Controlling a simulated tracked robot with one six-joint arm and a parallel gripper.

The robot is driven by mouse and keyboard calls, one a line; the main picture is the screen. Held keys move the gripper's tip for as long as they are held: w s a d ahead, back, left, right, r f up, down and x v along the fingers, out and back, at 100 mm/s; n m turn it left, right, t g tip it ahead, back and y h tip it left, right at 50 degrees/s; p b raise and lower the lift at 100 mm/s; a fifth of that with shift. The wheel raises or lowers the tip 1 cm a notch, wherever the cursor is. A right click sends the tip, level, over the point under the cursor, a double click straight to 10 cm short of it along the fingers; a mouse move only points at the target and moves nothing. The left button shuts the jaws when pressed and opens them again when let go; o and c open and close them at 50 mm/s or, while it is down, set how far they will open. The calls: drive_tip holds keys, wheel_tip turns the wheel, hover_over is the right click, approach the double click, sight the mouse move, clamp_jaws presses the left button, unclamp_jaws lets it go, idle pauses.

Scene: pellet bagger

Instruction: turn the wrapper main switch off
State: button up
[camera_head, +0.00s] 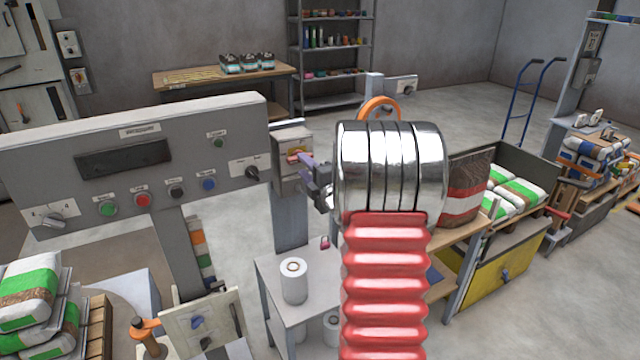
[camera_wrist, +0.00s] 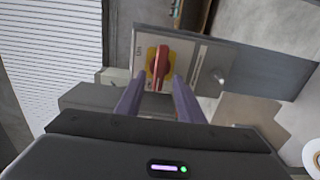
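The wrapper main switch appears as a red rotary handle (camera_wrist: 159,62) on a yellow plate, set on a grey box. In the wrist view the handle stands nearly upright in the picture. The switch box (camera_head: 291,137) shows in the head view at the right end of the control panel, with the red handle (camera_head: 298,157) partly visible. My gripper (camera_wrist: 157,84) is open, its two purple fingers apart on either side of the handle's lower end. Whether they touch it cannot be told. In the head view my gripper (camera_head: 320,184) is beside the box, partly hidden by my arm.
The grey control panel (camera_head: 110,135) with buttons and knobs stands left of the box. A small table (camera_head: 268,272) with a white roll (camera_head: 294,281) is below. A bagged sack (camera_head: 468,187) stands to the right. Open floor (camera_head: 440,105) lies behind.

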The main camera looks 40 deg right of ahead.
drive_tip(key=v, duration=1)
drive_tip(key=shift+s, duration=0.3)
drive_tip(key=shift+a, duration=0.1)
drive_tip(key=s+d+f+m+g+h, duration=0.2)
drive_tip(key=s+d+f+m+g, duration=0.1)
drive_tip(key=s+f+m+g, duration=0.65)
drive_tip(key=a+f+m+g, duration=0.1)
drive_tip(key=a+f+m, duration=0.2)
drive_tip(key=a+m, duration=0.1)
drive_tip(key=s+a+r+y, duration=0.2)
drive_tip(key=s+a+r, duration=0.1)
drive_tip(key=a, duration=0.9)
drive_tip(key=s+a+r+m+g+y, duration=0.1)
drive_tip(key=s+a+r, duration=0.3)
drive_tip(key=a, duration=0.9)
drive_tip(key=s+a+r+y, duration=0.4)
drive_tip(key=a+r, duration=0.1)
drive_tip(key=a, duration=0.8)
drive_tip(key=shift+r, duration=0.35)
